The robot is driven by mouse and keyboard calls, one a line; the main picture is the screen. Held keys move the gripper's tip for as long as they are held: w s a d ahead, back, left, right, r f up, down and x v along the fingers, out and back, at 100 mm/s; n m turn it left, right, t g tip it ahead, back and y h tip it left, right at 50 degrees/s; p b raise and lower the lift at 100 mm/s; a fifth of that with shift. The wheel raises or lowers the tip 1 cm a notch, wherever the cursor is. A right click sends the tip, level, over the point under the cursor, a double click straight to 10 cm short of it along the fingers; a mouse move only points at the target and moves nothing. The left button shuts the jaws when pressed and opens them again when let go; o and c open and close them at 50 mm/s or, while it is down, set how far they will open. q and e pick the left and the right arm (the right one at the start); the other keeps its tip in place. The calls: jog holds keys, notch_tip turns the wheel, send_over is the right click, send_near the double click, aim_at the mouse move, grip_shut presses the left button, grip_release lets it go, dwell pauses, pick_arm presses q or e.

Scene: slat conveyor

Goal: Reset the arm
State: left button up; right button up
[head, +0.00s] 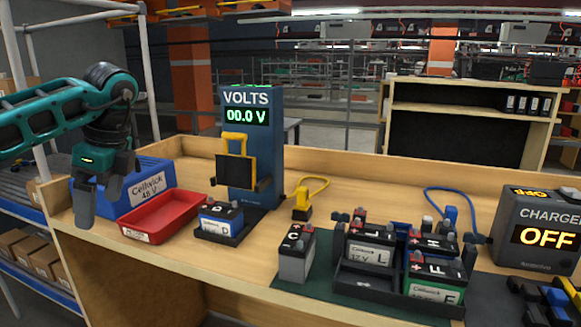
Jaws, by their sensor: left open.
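My left arm (40,120) comes in from the left, teal and black. Its gripper (99,200) points down at the left end of the workbench, with its fingers apart and nothing between them. It hangs in front of the blue Cellwick box (150,185) and to the left of the red tray (165,213). I cannot tell whether it touches the box. My right gripper is not in view.
The voltmeter (262,145) reads 00.0 V beside battery D (220,217). Battery C (296,255) stands left of a black rack (375,278) holding several batteries. The charger (540,232) reads OFF. Bare wood (215,262) lies along the front left.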

pick_arm(q)
jog(key=s+a+n, duration=0.3)
jog(key=s+a, duration=0.1)
jog(key=a, duration=0.8)
jog(key=s+d+f+m+t+h, duration=0.15)
jog(key=d+f+m+h, duration=0.25)
jog(key=d+f+h, duration=0.7)
jog(key=s+d+f+m+t+h, duration=0.15)
jog(key=d+f+m+h, duration=0.35)
jog(key=d+f, duration=0.75)
jog(key=s+a+f+n+t+y, duration=0.7)
jog(key=s+a+f+n+y, duration=0.4)
jog(key=s+a+f, duration=0.35)
jog(key=s+d+f+n+t, duration=0.1)
jog(key=d+n, duration=0.8)
jog(key=d, duration=0.8)
jog(key=shift+d+f+h, duration=0.15)
jog(key=shift+f+h, duration=0.05)
jog(key=shift+h, duration=0.1)
